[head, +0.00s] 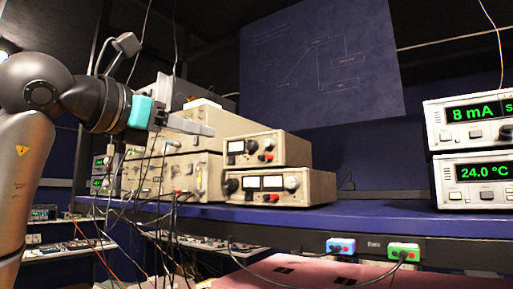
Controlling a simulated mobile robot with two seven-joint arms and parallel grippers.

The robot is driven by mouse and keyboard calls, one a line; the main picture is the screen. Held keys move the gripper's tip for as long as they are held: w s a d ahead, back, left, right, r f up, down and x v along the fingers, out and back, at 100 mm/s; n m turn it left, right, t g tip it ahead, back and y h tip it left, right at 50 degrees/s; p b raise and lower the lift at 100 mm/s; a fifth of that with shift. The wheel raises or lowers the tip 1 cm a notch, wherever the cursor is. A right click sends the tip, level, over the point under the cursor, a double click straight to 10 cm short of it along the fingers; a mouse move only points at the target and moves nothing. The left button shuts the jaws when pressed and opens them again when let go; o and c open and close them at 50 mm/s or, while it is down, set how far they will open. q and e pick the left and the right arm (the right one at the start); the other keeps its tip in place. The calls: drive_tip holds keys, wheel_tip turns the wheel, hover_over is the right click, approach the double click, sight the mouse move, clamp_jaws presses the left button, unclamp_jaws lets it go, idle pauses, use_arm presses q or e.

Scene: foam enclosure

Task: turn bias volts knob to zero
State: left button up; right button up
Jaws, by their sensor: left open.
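My left arm comes in from the left, and its open gripper (187,122) points right, with nothing seen between its fingers. It appears in front of the upper left beige instrument (225,121). Two beige meter units are stacked to the right of and below the gripper. The gripper is apart from both of these knobs. Labels are too small to read, so I cannot tell which knob is bias volts.
The instruments stand on a blue shelf (380,216). Many cables (165,205) hang in front of the left instruments. Two display units (475,123) reading 8 mA and 24.0 °C stand at the right. The shelf's middle is clear. Blue (341,246) and green (404,252) connectors sit below its edge.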

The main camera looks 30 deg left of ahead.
use_arm(q)
drive_tip(key=p, duration=0.1)
approach(249, 144)
drive_tip(key=w+p, duration=0.1)
drive_tip(key=w, duration=0.2)
drive_tip(key=w+p, duration=0.2)
drive_tip(key=w, duration=0.2)
drive_tip(key=shift+d, duration=0.25)
drive_tip(key=shift+w, duration=0.5)
use_arm(e)
drive_tip(key=s+r, duration=0.1)
drive_tip(key=r, duration=0.1)
drive_tip(key=s+r, duration=0.2)
drive_tip(key=shift+r, duration=0.1)
use_arm(q)
clamp_jaws()
use_arm(e)
drive_tip(key=shift+s+a+g, duration=0.1)
drive_tip(key=shift+s+g, duration=0.05)
drive_tip(key=shift+g, duration=0.15)
